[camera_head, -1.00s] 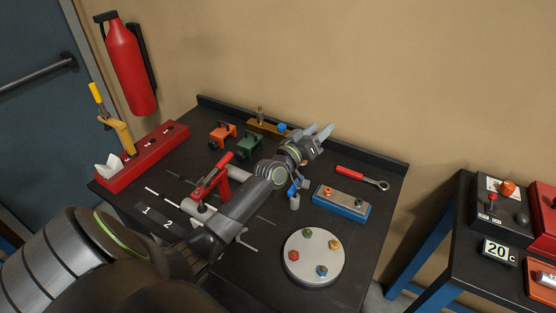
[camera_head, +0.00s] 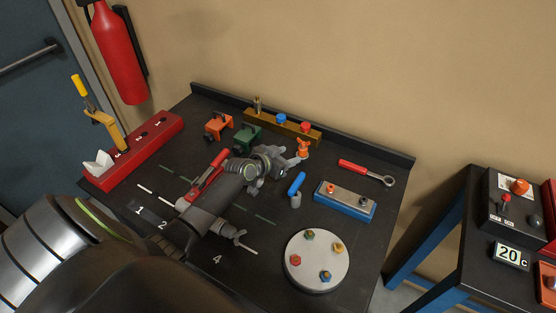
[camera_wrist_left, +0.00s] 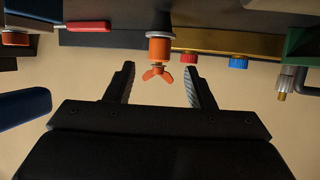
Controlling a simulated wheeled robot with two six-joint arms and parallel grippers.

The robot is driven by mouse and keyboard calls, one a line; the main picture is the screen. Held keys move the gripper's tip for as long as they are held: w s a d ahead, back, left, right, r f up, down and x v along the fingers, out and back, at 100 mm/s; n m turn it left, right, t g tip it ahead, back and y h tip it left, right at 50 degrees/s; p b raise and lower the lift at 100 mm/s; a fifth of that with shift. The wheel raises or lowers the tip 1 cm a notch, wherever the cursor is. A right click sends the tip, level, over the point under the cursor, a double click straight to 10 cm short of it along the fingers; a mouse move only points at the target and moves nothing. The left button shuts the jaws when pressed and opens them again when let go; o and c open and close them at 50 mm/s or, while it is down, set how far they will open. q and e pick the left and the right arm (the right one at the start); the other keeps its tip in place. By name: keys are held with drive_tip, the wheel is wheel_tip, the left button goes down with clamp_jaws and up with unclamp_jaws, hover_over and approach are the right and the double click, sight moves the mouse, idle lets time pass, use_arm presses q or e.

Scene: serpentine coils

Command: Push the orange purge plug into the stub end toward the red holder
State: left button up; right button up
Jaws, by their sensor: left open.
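The orange purge plug (camera_head: 303,147), with a winged head, stands near the back of the table, just past my left gripper (camera_head: 288,156). In the left wrist view the plug (camera_wrist_left: 159,50) lies ahead of and between the fingertips of my open left gripper (camera_wrist_left: 161,88), which holds nothing. A gap shows between each finger and the plug. A pipe with a small grey fitting (camera_head: 240,236) lies at the front of the table, partly hidden by my left arm. I cannot tell which stub end is meant. The red holder (camera_head: 150,145) is at the table's left edge. My right gripper is not in view.
A brass bar (camera_head: 262,120) with blue and red knobs stands behind the plug. Orange (camera_head: 218,125) and green (camera_head: 246,138) clamps, a blue-handled tool (camera_head: 297,183), a blue tray (camera_head: 345,205), a red-handled wrench (camera_head: 365,172) and a round disc (camera_head: 318,278) surround the arm.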

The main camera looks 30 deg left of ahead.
sight(300, 151)
use_arm(q)
drive_tip(key=b+x, duration=0.4)
drive_tip(key=x, duration=0.2)
drive_tip(key=shift+w+f, duration=0.1)
drive_tip(key=shift+f, duration=0.2)
drive_tip(key=shift+w+d+f+b, duration=0.1)
drive_tip(key=shift+w+d+b, duration=0.05)
drive_tip(key=shift+w+b, duration=0.55)
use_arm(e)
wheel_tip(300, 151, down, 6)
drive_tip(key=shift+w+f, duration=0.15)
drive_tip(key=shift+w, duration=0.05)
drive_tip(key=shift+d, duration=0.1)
use_arm(q)
drive_tip(key=c, duration=1)
drive_tip(key=shift+o, duration=0.2)
drive_tip(key=shift+r+p, duration=3.95)
drive_tip(key=shift+r, duration=0.7)
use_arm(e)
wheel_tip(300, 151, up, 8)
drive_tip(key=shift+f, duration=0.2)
use_arm(q)
drive_tip(key=shift+f, duration=0.1)
